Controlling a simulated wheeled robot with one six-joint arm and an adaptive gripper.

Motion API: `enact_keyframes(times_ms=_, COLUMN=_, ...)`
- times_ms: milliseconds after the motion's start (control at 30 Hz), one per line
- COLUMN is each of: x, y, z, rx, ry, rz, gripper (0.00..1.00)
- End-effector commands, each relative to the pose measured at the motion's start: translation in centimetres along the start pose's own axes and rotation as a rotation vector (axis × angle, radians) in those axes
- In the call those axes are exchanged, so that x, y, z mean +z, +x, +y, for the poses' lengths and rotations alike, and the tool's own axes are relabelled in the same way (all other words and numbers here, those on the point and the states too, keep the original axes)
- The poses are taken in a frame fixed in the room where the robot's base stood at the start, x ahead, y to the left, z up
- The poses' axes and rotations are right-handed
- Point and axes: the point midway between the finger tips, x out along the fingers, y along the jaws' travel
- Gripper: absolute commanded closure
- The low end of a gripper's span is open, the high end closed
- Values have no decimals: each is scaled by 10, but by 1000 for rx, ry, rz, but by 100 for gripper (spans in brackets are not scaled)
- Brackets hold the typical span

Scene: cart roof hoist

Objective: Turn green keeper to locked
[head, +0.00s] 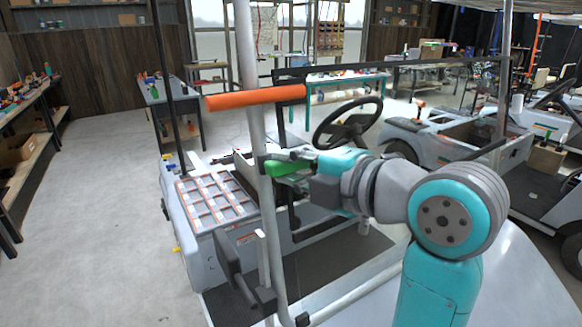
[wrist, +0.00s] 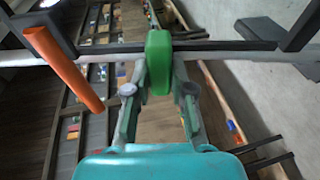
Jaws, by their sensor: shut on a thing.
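The green keeper (head: 285,169) is on a pale upright post (head: 267,225) of the cart. In the head view it sticks out to the right of the post, roughly level. My gripper (head: 302,174) reaches it from the right and is shut on it. In the wrist view the green keeper (wrist: 158,62) sits between the two fingertips of my gripper (wrist: 158,88), one on each side. The fingers hide part of the keeper in the head view. No locked marking can be made out.
An orange bar (head: 255,97) crosses the post above the keeper; it also shows in the wrist view (wrist: 62,68). A black steering wheel (head: 347,123) stands behind my gripper. A tray with orange dividers (head: 215,200) is left of the post. Open floor lies at the left.

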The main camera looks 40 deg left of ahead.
Motion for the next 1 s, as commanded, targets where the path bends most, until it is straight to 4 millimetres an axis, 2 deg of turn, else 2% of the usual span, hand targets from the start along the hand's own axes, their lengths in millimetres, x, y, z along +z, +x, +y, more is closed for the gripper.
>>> enact_keyframes(times_ms=400, x=0, y=0, z=-1, rx=-4, ry=-8, rz=1, gripper=100)
enact_keyframes(times_ms=433, x=0, y=0, z=-1, rx=-4, ry=-8, rz=1, gripper=75)
enact_keyframes(times_ms=500, x=0, y=0, z=-1, rx=-4, ry=-8, rz=1, gripper=57)
enact_keyframes(times_ms=533, x=0, y=0, z=-1, rx=-4, ry=-8, rz=1, gripper=52)
enact_keyframes(times_ms=867, x=0, y=-1, z=0, rx=-2, ry=-7, rz=0, gripper=52)
enact_keyframes(times_ms=1000, x=1, y=-13, z=0, rx=0, ry=-7, rz=-2, gripper=52)
